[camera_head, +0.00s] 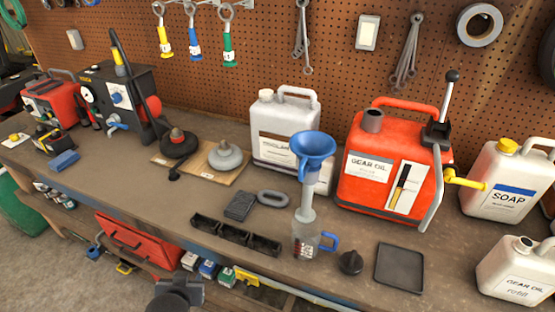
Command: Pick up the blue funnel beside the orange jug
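The blue funnel (315,146) stands upright, left of the orange jug (389,142) labelled gear oil. Its pale grey stem runs down to a small clear measuring jug (303,245) with a blue handle, and its lower end seems to be in that jug's mouth. The funnel's wide cone overlaps the white jug behind it in the picture. My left gripper (179,294) is a dark shape at the bottom edge, in front of the bench and well away from the funnel. I cannot make out its fingers. My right gripper does not show.
The white jug (283,135) stands behind the funnel. A black tray of bins (235,235) lies left of the measuring jug; a black knob (351,262) and dark square dish (399,268) lie right. White soap jug (505,185) is at right.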

